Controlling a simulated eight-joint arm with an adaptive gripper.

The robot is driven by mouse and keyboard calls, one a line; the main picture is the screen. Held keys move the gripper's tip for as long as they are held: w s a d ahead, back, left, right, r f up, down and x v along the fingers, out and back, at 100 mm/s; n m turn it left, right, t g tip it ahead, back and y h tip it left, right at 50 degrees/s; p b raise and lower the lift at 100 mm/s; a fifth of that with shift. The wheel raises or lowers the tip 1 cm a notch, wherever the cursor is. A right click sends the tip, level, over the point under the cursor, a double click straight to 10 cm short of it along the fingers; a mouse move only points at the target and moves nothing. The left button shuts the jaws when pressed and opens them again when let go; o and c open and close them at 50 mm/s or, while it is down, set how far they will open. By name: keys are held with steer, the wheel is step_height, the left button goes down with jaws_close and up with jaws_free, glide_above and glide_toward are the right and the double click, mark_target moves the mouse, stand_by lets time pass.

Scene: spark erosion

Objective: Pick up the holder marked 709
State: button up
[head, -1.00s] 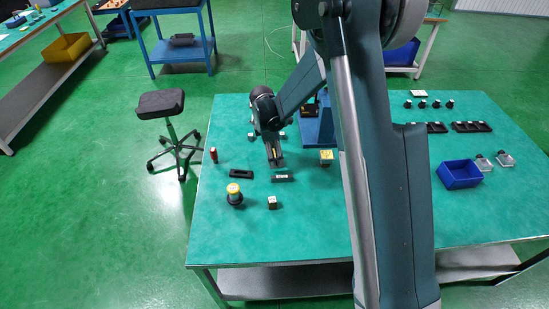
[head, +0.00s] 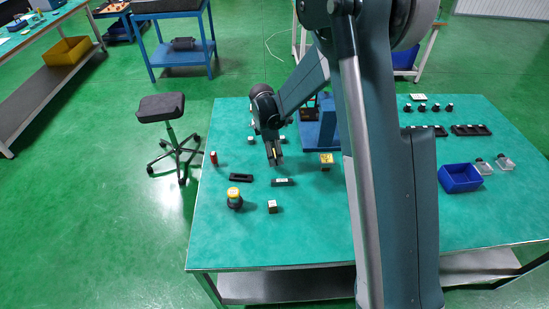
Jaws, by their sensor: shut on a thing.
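My gripper (head: 275,163) points down over the left half of the green table, at the end of my bent arm. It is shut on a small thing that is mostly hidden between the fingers. I cannot read 709 or any other mark at this size. Small pale-topped blocks stand around it: one behind at left (head: 251,140), one in front (head: 272,206). A yellow-topped block (head: 326,161) is to its right. A dark bar with a pale label (head: 283,182) lies just in front of the gripper.
A dark slotted piece (head: 240,178), a yellow-topped round piece (head: 234,198) and a red piece (head: 214,158) stand nearby at left. A blue fixture (head: 310,132) stands behind, partly hidden by my arm. A blue bin (head: 460,177) is at right. The front of the table (head: 290,240) is clear.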

step_height(320, 180, up, 8)
steer(key=shift+f+p, duration=0.15)
steer(key=shift+p, duration=0.3)
